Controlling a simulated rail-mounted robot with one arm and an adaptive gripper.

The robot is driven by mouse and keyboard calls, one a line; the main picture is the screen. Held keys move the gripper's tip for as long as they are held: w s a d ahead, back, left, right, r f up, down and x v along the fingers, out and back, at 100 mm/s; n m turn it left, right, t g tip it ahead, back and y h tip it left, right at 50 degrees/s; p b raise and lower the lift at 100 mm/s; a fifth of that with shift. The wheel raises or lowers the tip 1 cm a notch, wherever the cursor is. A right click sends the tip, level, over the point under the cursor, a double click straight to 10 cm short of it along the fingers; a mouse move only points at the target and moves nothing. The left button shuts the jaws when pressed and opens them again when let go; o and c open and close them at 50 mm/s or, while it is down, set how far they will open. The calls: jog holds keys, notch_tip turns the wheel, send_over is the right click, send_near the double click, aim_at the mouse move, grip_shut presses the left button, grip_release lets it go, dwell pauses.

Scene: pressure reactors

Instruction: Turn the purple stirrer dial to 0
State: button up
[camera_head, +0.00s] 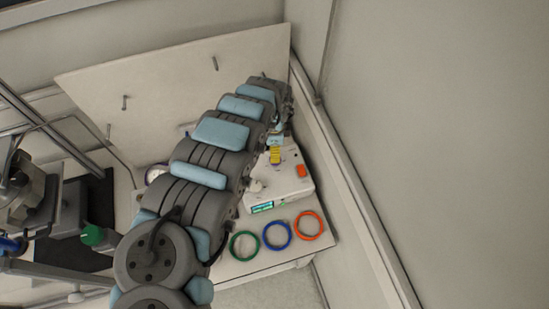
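A white box-shaped device (283,186) with a lit green display (262,207) and an orange button (301,170) stands on the bench, partly covered by my arm. I cannot make out a purple stirrer dial on its visible face. A small round item with a purple rim (154,173) shows at the left edge of my arm; I cannot tell whether it is a dial. My arm reaches up across the picture to a spot above and behind the device. My gripper is hidden behind the arm's far end, so its fingers and any contact do not show.
Green (244,246), blue (277,235) and orange (308,225) rings lie at the bench's front edge. A metal apparatus with a green knob (92,235) stands at left. A pale back panel (165,95) with pegs rises behind, and a wall (440,130) closes the right side.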

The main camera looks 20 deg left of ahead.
notch_tip(320, 180, down, 2)
jog(key=shift+s+d+f, duration=0.1)
jog(key=shift+f, duration=2.65)
jog(key=c, duration=1.2)
